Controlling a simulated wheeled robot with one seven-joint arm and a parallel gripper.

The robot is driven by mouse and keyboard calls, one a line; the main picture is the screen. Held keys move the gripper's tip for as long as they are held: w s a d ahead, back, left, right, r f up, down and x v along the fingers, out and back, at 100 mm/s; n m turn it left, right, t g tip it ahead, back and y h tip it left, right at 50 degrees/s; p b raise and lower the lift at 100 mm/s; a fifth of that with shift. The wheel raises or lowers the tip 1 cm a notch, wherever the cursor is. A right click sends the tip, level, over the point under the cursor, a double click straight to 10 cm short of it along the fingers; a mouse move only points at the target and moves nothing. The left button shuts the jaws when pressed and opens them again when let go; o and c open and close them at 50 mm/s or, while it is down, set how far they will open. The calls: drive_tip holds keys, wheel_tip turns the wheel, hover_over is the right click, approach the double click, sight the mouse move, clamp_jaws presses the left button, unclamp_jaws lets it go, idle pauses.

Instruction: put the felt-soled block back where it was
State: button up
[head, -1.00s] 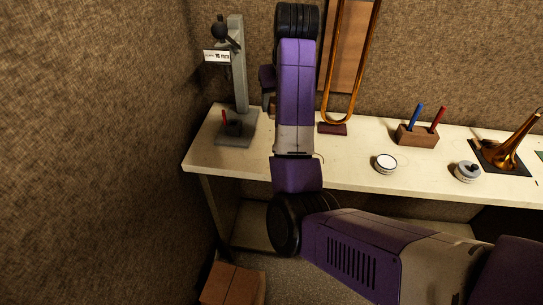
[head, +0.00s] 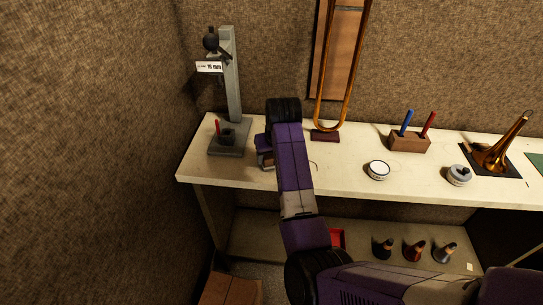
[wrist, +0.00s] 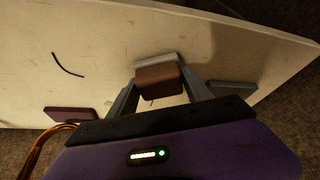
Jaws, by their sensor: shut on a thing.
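The felt-soled block (wrist: 160,77) is between the fingers of my gripper (wrist: 163,88) in the wrist view. It is brown with a pale grey layer on its bench-facing side. My gripper is shut on it, over the pale bench top (wrist: 105,40). In the head view my arm covers most of the gripper, which is low near the bench's front left part; the block cannot be made out clearly there. I cannot tell whether the block touches the bench. A dark curved mark (wrist: 67,65) lies on the bench beside it, also in the head view (head: 314,165).
A grey stand (head: 232,75) with a foot plate is left of my gripper. A brass slide (head: 346,90) on a maroon block (head: 325,136) stands behind. A round tin (head: 378,170), a pen block (head: 409,142) and a horn bell (head: 490,158) are to the right.

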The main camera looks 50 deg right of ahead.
drive_tip(key=shift+f, duration=0.2)
drive_tip(key=shift+f, duration=0.1)
drive_tip(key=o, duration=1.3)
drive_tip(key=v, duration=1.2)
drive_tip(key=shift+b, duration=0.35)
